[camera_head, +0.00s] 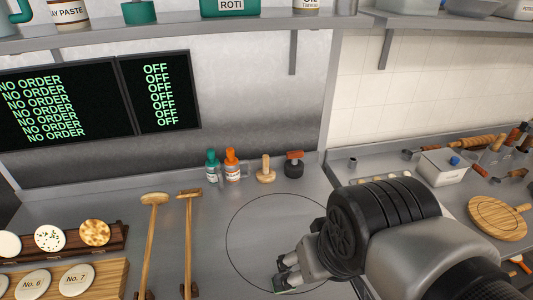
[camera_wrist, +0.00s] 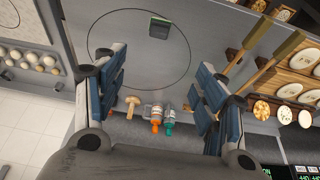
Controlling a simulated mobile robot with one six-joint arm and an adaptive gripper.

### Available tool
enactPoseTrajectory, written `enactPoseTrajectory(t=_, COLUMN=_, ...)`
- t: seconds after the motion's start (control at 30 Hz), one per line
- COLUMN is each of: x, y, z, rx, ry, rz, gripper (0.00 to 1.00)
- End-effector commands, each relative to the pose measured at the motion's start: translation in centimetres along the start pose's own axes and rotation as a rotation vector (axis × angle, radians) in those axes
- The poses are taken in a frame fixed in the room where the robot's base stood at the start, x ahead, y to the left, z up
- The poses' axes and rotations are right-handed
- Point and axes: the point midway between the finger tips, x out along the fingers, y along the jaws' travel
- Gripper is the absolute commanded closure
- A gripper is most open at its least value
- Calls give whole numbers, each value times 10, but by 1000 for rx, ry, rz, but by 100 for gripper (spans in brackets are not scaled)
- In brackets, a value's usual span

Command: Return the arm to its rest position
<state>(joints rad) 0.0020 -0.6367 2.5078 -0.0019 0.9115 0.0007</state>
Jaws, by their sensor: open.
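My arm reaches in from the lower right in the head view. My gripper (camera_head: 285,274) hangs over the steel counter (camera_head: 185,243), near the lower edge of a thin drawn circle (camera_head: 228,232). In the wrist view my gripper (camera_wrist: 155,88) has its two blue-padded fingers spread wide apart. Nothing is held between them. A small dark green block (camera_wrist: 159,27) lies inside the circle beyond the fingers, apart from them. In the head view my gripper hides most of that area.
An orange-capped bottle (camera_head: 232,166), a green-capped bottle (camera_head: 212,167), a wooden press (camera_head: 265,171) and a red-topped jar (camera_head: 294,165) stand along the back. Two long wooden-handled tools (camera_head: 151,240) lie left. A shelf (camera_head: 185,34) overhangs the back. A white box (camera_head: 441,168) stands right.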

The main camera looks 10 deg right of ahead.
Motion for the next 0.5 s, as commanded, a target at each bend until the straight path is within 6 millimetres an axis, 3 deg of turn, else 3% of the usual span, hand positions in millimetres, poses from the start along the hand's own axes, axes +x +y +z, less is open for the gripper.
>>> enactPoseTrajectory(t=0.13, x=-11, y=0, z=14, rx=0, ry=42, rz=0, gripper=35)
enactPoseTrajectory(t=0.5, x=-11, y=0, z=17, rx=0, ry=49, rz=0, gripper=35)
